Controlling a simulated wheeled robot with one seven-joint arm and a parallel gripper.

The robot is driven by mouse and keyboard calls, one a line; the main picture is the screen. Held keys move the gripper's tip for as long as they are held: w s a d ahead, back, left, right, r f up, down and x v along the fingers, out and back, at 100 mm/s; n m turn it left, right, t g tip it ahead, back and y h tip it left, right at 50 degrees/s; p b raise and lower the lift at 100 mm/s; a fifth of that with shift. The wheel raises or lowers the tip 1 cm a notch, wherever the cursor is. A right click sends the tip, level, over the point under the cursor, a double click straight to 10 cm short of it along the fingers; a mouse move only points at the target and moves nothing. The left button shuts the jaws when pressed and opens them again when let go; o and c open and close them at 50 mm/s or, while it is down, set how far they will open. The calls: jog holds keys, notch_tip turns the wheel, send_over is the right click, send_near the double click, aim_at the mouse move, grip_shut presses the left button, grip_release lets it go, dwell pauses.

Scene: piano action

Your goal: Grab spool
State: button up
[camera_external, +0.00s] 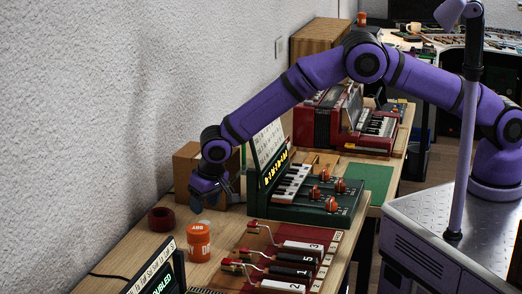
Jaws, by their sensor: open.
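A short dark red ring-shaped roll (161,219), which looks like a spool, lies on the wooden table near the wall. An orange cylinder (199,243) with a white label stands upright to its right and nearer the camera. I cannot tell for sure which of the two is the spool. My gripper (199,207) points down above the table, open, with nothing visible between its fingers. It is to the right of the red roll and appears above and behind the orange cylinder, apart from both. My purple wrist partly hides a cardboard box behind it.
The cardboard box (187,165) stands behind my gripper. A green keyboard device (300,205) with red knobs is to the right. A red panel with numbered levers (283,262) and a dark display (155,275) are in front. Bare table lies left of the orange cylinder.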

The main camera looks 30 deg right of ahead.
aim_at(205, 222)
jog(key=x, duration=0.3)
jog(key=d+x, duration=0.1)
jog(key=x, duration=0.1)
jog(key=shift+s+f, duration=0.25)
jog(key=shift+w+a+f, duration=0.15)
jog(key=shift+f, duration=0.35)
jog(key=c, duration=0.8)
